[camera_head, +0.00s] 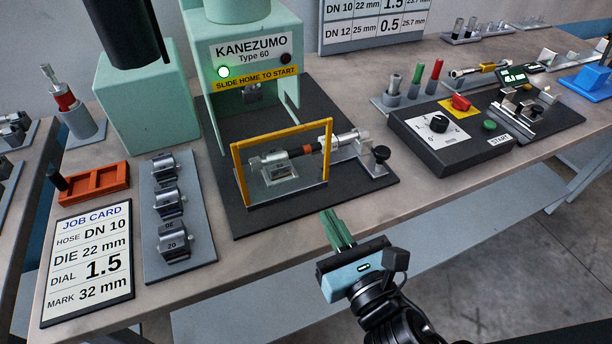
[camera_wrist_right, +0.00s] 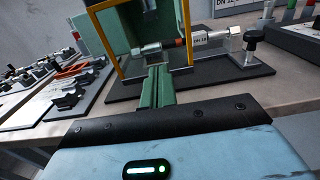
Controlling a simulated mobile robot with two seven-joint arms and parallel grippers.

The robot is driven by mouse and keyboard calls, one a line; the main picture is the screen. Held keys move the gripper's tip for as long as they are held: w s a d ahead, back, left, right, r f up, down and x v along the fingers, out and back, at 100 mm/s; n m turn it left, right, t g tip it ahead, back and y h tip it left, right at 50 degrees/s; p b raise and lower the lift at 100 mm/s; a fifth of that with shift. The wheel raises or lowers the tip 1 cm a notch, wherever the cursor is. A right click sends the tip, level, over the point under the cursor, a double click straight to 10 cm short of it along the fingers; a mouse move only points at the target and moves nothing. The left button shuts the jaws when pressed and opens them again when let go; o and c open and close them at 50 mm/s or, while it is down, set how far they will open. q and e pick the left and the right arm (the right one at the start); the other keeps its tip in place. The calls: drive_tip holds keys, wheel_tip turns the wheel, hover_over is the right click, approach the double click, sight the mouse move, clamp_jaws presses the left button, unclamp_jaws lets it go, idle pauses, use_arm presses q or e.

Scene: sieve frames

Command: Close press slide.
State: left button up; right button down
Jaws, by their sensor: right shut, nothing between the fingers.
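The green press (camera_head: 210,110), labelled KANEZUMO Type 60, stands at the back with a lit green lamp and a sign reading "SLIDE HOME TO START". Its slide (camera_head: 283,190) sits out in front of the press mouth, with a yellow upright frame (camera_head: 236,172) at its near side. A hose with metal fittings (camera_head: 308,150) lies on it, beside a black knob (camera_head: 381,154) at the right. My right gripper (camera_head: 336,226) is shut and empty, its green fingers just in front of the slide. They also show in the right wrist view (camera_wrist_right: 157,85); contact is unclear. My left gripper is out of view.
A dial box (camera_head: 425,160) with buttons stands to the right. Die blocks on a grey plate (camera_head: 150,257), an orange tray (camera_head: 117,180) and the job card (camera_head: 70,287) lie to the left. The bench front (camera_head: 290,250) is clear.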

sight(300, 167)
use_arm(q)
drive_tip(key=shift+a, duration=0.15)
use_arm(e)
drive_tip(key=x, duration=1.1)
